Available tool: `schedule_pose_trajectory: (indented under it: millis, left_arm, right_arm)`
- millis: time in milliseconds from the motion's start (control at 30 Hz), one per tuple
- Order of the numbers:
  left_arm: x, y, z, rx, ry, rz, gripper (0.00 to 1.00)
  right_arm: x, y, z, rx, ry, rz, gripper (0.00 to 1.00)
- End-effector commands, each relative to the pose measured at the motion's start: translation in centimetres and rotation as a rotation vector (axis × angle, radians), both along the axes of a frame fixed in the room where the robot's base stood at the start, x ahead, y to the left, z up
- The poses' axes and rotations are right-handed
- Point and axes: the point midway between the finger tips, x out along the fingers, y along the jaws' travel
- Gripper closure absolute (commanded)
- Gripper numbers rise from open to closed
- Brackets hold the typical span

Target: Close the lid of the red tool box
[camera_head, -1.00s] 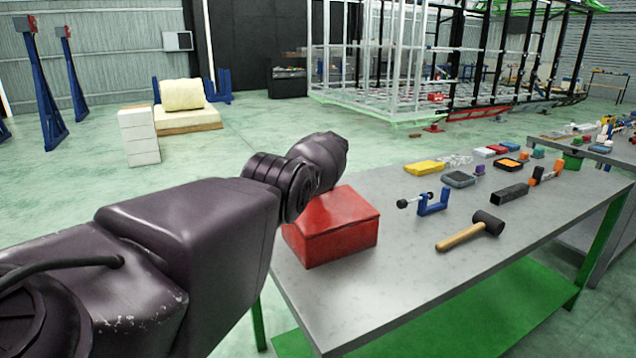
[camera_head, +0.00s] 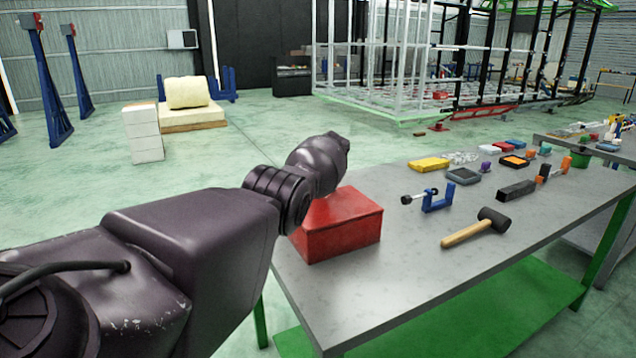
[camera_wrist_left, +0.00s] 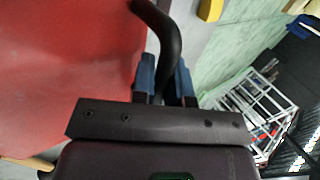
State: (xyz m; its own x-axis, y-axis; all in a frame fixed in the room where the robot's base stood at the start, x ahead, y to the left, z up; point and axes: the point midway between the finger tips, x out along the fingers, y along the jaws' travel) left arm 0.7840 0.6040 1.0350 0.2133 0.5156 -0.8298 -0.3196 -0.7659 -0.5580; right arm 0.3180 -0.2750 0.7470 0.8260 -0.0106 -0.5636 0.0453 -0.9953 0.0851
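The red tool box (camera_head: 340,228) sits on the near left part of the grey table. Its top looks flat and down over the body in the head view; its far left part is hidden by my left arm. My left wrist reaches past the box's far left side, and the gripper is hidden there. In the left wrist view, a red surface (camera_wrist_left: 60,60) fills the left side. My left gripper (camera_wrist_left: 167,75) shows two blue fingers apart, with a dark curved bar (camera_wrist_left: 168,35) running between them. Whether they press on it is unclear. My right gripper is out of view.
On the grey table (camera_head: 400,280), a mallet (camera_head: 478,228), a blue clamp (camera_head: 438,198), a dark block (camera_head: 516,190) and a yellow case (camera_head: 429,164) lie right of the box. The table's near area is bare. White blocks (camera_head: 143,133) stand on the floor beyond.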

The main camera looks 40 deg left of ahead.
Motion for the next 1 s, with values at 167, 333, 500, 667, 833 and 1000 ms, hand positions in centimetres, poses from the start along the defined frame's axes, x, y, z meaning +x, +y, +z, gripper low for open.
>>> schedule_pose_trajectory:
  millis: [167, 333, 500, 667, 833, 1000]
  left_arm:
    - [0.0, -0.3, -0.5, -0.004, 0.008, -0.003, 0.60]
    - [0.0, -0.2, -0.3, -0.002, 0.005, -0.001, 0.60]
    - [0.0, -0.2, 0.1, -0.002, 0.001, -0.001, 0.60]
    - [-0.2, -0.7, 1.5, -0.001, -0.005, -0.002, 0.60]
    - [-0.6, -1.7, 3.2, -0.002, -0.004, -0.003, 0.60]
    - [-1.1, -2.7, 4.7, -0.002, -0.001, -0.003, 0.60]
  right_arm:
    - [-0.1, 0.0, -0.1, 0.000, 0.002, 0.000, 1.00]
    - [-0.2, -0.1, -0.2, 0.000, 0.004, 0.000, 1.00]
    - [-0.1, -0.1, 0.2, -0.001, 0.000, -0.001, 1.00]
    - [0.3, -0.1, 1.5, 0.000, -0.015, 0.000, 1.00]
    - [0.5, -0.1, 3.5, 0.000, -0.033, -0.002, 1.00]
    - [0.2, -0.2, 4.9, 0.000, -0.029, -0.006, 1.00]
